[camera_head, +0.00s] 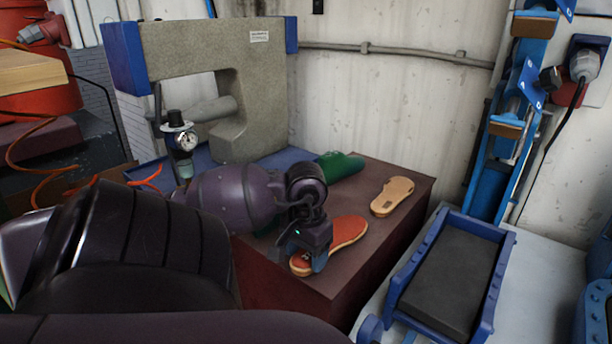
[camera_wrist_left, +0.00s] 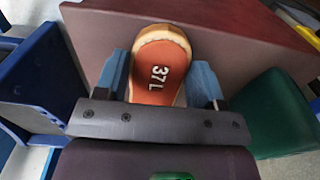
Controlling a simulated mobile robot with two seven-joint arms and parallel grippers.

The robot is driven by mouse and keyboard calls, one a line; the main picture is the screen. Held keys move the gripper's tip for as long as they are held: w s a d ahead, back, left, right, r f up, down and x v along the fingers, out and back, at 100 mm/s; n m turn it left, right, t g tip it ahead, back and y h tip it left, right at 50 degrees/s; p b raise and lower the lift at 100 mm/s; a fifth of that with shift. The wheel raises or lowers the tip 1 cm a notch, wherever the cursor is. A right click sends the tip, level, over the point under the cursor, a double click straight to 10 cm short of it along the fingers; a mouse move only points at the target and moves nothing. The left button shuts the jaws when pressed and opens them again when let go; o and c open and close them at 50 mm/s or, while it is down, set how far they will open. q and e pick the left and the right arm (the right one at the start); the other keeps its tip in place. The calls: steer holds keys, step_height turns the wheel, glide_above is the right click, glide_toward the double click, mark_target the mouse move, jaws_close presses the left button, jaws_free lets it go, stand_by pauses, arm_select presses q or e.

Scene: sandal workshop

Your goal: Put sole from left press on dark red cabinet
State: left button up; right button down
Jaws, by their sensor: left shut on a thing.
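My left gripper (camera_head: 307,262) is shut on the heel end of an orange-red sole (camera_head: 346,234) with a tan rim. In the left wrist view the sole (camera_wrist_left: 160,75) sits between the two blue fingers and shows the mark "37L". The sole is flat over the top of the dark red cabinet (camera_head: 283,277); I cannot tell whether it touches the top. The cabinet top (camera_wrist_left: 225,40) also shows in the left wrist view. A beige-grey press (camera_head: 245,100) with blue ends stands behind my left arm. My right gripper is not in view.
A tan sole (camera_head: 392,197) lies on the cabinet's right side. A green rounded object (camera_head: 340,166) is at its back edge. A blue tray (camera_head: 404,290) with a dark pad stands to the right, and a blue machine (camera_head: 492,185) behind it. The cabinet top between the soles is bare.

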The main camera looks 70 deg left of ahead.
arm_select(q)
steer(key=shift+f, duration=0.3)
steer(key=o, duration=1)
steer(key=shift+c, duration=0.2)
